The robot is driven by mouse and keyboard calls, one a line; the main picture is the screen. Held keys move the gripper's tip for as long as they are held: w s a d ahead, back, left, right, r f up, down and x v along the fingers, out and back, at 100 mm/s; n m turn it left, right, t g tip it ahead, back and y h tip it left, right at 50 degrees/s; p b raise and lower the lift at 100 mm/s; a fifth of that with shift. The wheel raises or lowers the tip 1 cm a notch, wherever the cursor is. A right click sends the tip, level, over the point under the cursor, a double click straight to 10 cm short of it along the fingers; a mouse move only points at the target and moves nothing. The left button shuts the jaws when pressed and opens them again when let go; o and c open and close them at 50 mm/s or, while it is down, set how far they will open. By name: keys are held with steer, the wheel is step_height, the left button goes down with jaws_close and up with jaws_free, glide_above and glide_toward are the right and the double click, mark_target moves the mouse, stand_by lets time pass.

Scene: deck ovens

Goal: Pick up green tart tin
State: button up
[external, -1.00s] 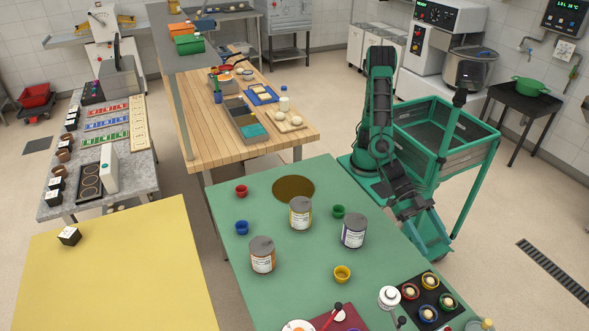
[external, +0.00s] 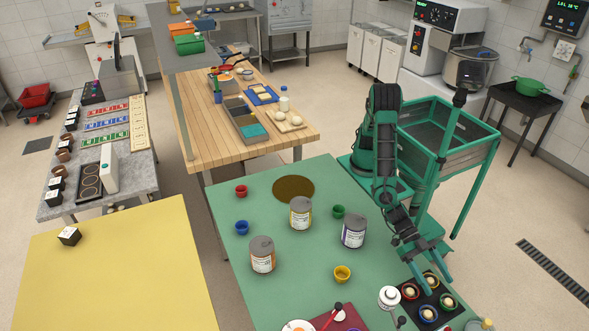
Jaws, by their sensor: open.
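Two small green tart tins are in view. One green tart tin (external: 338,211) stands empty-looking on the green table (external: 300,290), between two cans. The other green tart tin (external: 447,301) holds a pale round piece and sits at the right of a black tray (external: 411,308). My gripper (external: 440,288) is open and points down over the tray, near its yellow and green tins. I cannot tell its exact height above them. Nothing shows between its fingers that is clearly held.
The tray also holds a red tin (external: 409,291), a yellow tin (external: 431,280) and a blue tin (external: 428,313). Cans, including one with a purple label (external: 353,232), stand further left.

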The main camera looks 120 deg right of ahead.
mark_target(443, 300)
steer(key=shift+x, duration=2.95)
steer(key=shift+d, duration=0.1)
steer(key=c, duration=1.1)
